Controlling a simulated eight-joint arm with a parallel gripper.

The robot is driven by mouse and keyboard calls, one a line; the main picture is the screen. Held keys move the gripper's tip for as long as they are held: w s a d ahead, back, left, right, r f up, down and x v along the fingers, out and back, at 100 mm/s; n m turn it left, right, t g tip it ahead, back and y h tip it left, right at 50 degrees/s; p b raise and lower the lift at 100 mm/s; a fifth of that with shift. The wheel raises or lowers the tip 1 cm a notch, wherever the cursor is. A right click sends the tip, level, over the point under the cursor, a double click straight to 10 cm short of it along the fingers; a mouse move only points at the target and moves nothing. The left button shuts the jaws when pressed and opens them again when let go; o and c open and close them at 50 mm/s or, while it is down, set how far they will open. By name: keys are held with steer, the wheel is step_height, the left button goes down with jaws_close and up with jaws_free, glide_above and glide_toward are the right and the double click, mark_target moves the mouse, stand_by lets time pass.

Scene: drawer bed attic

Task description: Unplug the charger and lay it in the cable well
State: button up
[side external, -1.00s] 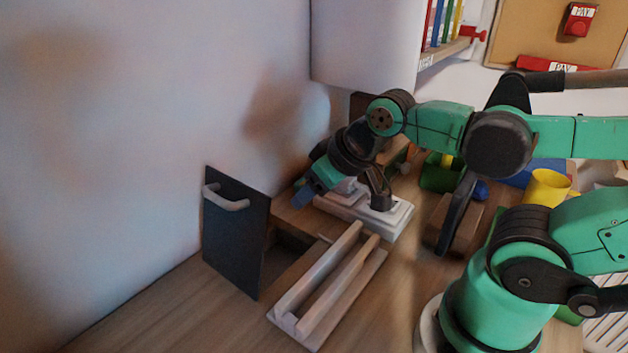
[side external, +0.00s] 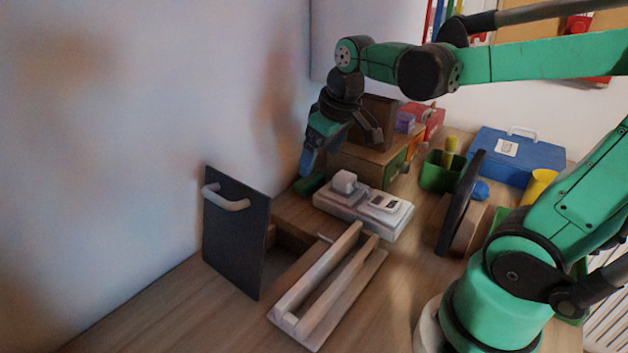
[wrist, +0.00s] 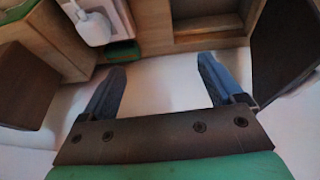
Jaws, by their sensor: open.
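The charger (side external: 344,181) is a small white block at the left end of a white socket block (side external: 362,210), apparently seated on it. In the wrist view the charger (wrist: 93,27) shows at the upper left, outside my fingers. The cable well (side external: 285,250) looks to be the recess beside the upright dark lid; in the wrist view the recess (wrist: 205,30) is at the top. My gripper (side external: 309,160) hangs above and behind the charger, near the wall. In the wrist view my gripper (wrist: 160,85) is open, with nothing between its fingers.
The dark lid (side external: 235,235) with a grey handle stands left of the recess. A wooden railed rack (side external: 330,285) lies in front. A green item (side external: 308,185) lies beside the socket block. A wooden box (side external: 362,160), green bin (side external: 440,172) and blue case (side external: 515,155) stand behind.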

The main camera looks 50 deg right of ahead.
mark_target(345, 175)
steer(key=d+g, duration=0.1)
steer(key=d, duration=0.2)
steer(key=w+d+f+g, duration=0.1)
steer(key=d, duration=0.3)
steer(key=w+d+f+g, duration=0.1)
steer(key=d, duration=0.2)
steer(key=shift+d+g+y, duration=0.3)
steer(key=shift+d+y, duration=0.05)
steer(key=shift+y, duration=0.05)
steer(key=shift+d+f, duration=0.2)
steer(key=shift+d, duration=0.15)
steer(key=shift+f, duration=4.5)
jaws_close()
steer(key=shift+r, duration=3)
